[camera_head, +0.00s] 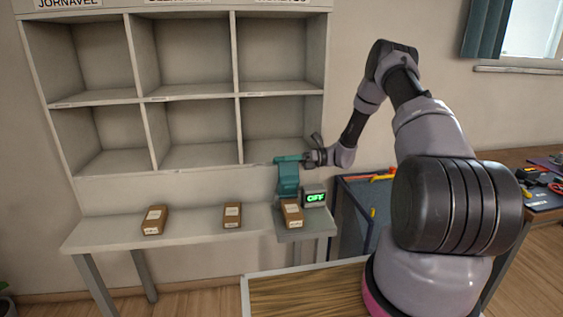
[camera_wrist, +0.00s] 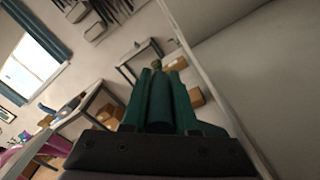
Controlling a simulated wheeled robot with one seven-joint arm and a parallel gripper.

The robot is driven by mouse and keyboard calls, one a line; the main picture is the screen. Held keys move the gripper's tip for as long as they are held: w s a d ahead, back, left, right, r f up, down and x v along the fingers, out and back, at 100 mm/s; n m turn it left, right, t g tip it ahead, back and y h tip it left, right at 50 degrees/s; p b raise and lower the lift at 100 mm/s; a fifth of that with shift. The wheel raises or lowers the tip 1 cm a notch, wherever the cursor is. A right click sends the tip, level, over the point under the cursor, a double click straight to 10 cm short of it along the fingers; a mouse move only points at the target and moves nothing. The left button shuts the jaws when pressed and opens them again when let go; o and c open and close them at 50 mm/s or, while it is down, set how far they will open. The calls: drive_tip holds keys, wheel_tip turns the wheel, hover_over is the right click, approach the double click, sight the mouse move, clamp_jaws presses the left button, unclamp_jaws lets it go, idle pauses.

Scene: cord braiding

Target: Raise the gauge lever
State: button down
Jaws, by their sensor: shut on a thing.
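The teal gauge (camera_head: 288,181) stands at the right end of the bench, below the shelf unit. A small display with green letters (camera_head: 315,198) is beside it. My gripper (camera_head: 300,158) reaches in from the right at the gauge's top and is shut on the gauge lever. In the wrist view, my teal fingers (camera_wrist: 160,98) lie close along both sides of a round teal bar, the lever (camera_wrist: 158,103), with a brownish tip beyond it. In the head view, lever and fingers blend together, so the lever's exact angle is unclear.
A brown labelled box (camera_head: 292,212) sits at the gauge's foot. Two more, a middle box (camera_head: 232,215) and a left box (camera_head: 154,220), lie on the bench (camera_head: 190,229). The empty shelf unit (camera_head: 187,99) rises close behind. A dark bin (camera_head: 356,208) stands right of the bench.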

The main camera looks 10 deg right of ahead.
drive_tip(key=shift+f, duration=0.1)
drive_tip(key=c, duration=0.7)
unclamp_jaws()
wheel_tip(320, 180, up, 10)
drive_tip(key=shift+c, duration=0.3)
